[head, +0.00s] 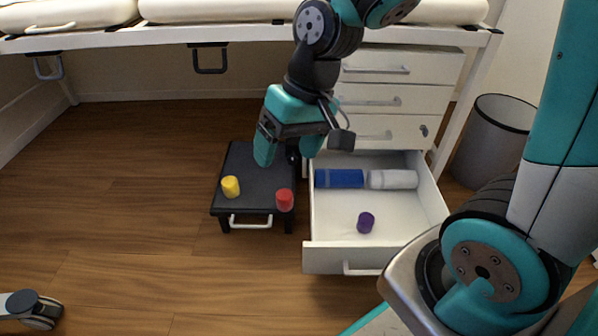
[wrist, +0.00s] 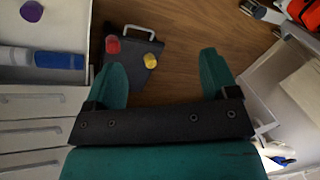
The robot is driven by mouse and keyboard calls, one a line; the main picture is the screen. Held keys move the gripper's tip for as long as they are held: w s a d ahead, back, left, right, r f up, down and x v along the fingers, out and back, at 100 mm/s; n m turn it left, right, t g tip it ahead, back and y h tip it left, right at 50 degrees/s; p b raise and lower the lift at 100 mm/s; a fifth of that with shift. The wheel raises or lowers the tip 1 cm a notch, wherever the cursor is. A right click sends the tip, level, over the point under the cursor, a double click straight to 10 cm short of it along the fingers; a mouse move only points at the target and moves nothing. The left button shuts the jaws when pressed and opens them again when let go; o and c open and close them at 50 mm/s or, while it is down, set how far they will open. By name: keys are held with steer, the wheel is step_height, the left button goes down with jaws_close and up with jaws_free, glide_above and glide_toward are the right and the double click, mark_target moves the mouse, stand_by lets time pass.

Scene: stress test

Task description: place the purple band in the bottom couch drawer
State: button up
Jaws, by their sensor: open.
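The purple band (head: 366,222) is a small roll lying inside the open bottom drawer (head: 345,258), near the middle of its floor. It also shows at the upper left of the wrist view (wrist: 31,11). My gripper (head: 287,158) is open and empty, above the black step stool and left of the drawer. In the wrist view its two teal fingers (wrist: 162,80) are spread wide with nothing between them. My gripper is apart from the purple band.
A blue roll (head: 339,179) and a white roll (head: 392,179) lie at the drawer's back. The black step stool (head: 250,178) carries a yellow roll (head: 230,187) and a red roll (head: 285,199). A grey bin (head: 493,140) stands right.

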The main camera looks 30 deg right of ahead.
steer(key=s+a+r+n, duration=0.2)
steer(key=s+n, duration=0.1)
steer(key=s, duration=0.2)
steer(key=s+a+r+n, duration=0.3)
steer(key=s, duration=0.3)
steer(key=shift+s+r+g+y, duration=0.15)
steer(key=shift+r+g+y, duration=0.15)
steer(key=shift+g, duration=0.1)
